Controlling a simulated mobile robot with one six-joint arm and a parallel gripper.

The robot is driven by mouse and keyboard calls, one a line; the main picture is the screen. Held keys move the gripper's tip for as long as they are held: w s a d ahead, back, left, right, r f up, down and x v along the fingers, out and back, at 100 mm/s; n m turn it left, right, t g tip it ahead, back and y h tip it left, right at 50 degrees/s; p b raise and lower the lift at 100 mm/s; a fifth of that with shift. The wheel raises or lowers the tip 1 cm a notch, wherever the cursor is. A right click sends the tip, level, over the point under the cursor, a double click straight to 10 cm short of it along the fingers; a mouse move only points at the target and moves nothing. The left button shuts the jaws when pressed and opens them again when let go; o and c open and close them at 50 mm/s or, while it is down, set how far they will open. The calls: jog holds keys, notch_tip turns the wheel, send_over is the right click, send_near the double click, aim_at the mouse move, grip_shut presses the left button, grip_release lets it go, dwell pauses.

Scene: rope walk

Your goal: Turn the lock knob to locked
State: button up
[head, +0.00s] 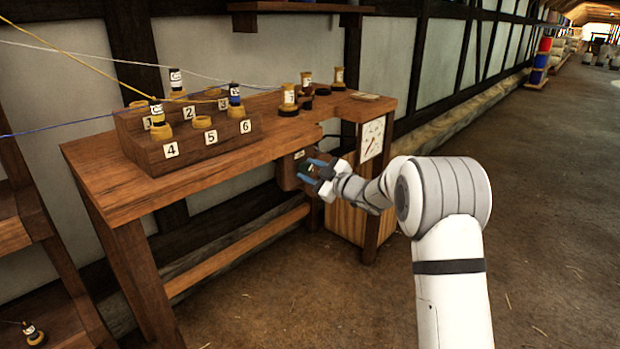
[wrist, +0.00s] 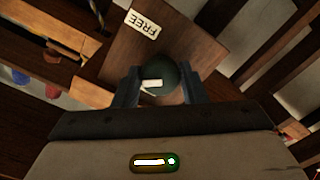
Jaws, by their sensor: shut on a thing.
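The lock knob (wrist: 165,80) is a dark green round knob with a pale mark, seen in the wrist view on a brown wooden box face. A label reading FREE (wrist: 143,23) is on that face, above and left of the knob. My gripper (wrist: 160,90) has its two fingers on either side of the knob and is shut on it. In the head view my gripper (head: 308,172) is at the box (head: 289,170) under the table's front edge. The knob itself is mostly hidden there by the blue fingers. I see no other label on the face.
A wooden table (head: 95,160) carries a numbered rack (head: 195,145) with bobbins and ropes. More bobbins (head: 289,99) stand at its right. A cabinet with a dial (head: 372,138) is close beside my arm. Open floor (head: 560,200) lies to the right.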

jog(key=n+b, duration=0.1)
jog(key=n, duration=0.1)
jog(key=n+b, duration=0.3)
jog(key=n, duration=0.1)
jog(key=shift+w+d+f+b, duration=0.15)
jog(key=shift+f+b, duration=0.1)
jog(key=shift+b, duration=0.15)
jog(key=shift+r+n+b, duration=0.2)
jog(key=shift+n+b, duration=0.95)
jog(key=shift+n, duration=0.95)
jog(key=o, duration=1)
jog(key=shift+c, duration=0.2)
jog(key=shift+r, duration=0.1)
jog(key=p+v, duration=0.2)
jog(key=v, duration=0.5)
jog(key=shift+s+d, duration=0.3)
